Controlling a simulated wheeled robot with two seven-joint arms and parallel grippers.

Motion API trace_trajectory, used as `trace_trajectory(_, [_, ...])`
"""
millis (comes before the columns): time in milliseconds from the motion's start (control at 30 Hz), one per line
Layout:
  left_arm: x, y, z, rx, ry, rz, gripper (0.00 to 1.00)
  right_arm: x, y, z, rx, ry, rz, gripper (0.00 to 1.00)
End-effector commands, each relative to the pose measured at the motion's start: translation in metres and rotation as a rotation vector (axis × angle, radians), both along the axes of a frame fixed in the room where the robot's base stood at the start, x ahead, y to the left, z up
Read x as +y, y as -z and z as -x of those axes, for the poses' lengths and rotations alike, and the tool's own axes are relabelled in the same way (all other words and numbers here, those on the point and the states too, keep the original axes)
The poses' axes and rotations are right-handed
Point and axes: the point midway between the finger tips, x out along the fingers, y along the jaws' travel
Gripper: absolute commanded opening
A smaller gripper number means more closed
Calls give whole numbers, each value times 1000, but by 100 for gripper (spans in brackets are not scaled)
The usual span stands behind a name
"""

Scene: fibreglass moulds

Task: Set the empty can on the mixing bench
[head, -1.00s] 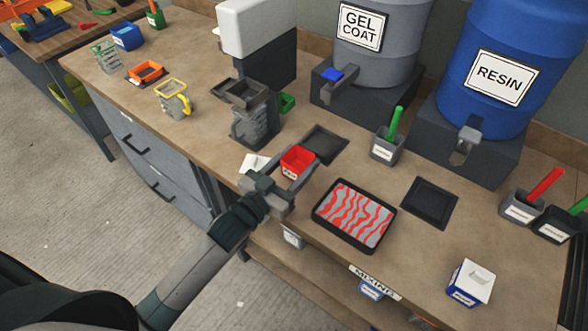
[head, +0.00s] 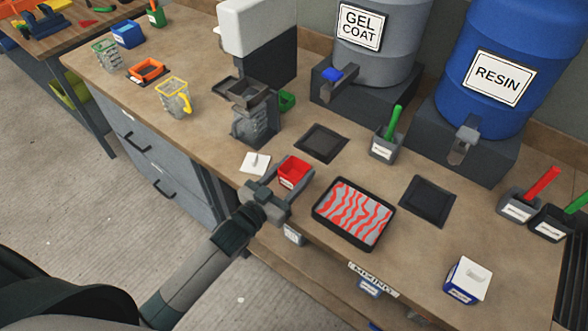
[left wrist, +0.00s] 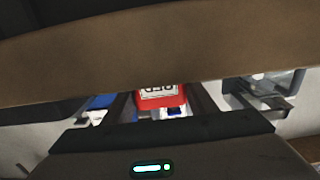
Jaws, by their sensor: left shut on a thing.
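My left gripper (head: 285,184) is shut on a small red square can (head: 293,171) at the front edge of the bench (head: 225,150). The can looks upright with an open top; inside I see only red. In the left wrist view the labelled red can (left wrist: 160,96) shows between the fingers, its upper part cut off by a brown band. I cannot tell whether the can touches the bench. A sign reading "MIXING" (head: 373,279) is on the bench's front edge. My right gripper is not in view.
A black tray with red-striped contents (head: 353,213) lies right of the can, and a white card (head: 255,163) left of it. Dark square pads (head: 321,143) (head: 428,201) lie behind. A grey cup with a green handle (head: 386,145) and a blue-white box (head: 466,281) stand farther right.

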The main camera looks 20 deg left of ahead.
Motion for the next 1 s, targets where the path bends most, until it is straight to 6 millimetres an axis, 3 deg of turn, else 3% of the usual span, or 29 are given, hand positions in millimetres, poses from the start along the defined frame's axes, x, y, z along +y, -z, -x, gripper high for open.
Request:
trace_trajectory(300, [0,3,0,-1,0,-1,24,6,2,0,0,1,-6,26])
trace_trajectory(333, [0,3,0,0,0,-1,54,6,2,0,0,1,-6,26])
trace_trajectory(400, [0,2,0,0,0,-1,70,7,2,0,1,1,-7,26])
trace_trajectory(833, [0,-1,0,0,0,-1,70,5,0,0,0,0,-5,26])
trace_trajectory(1000, [5,2,14,1,0,-1,70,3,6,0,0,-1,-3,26])
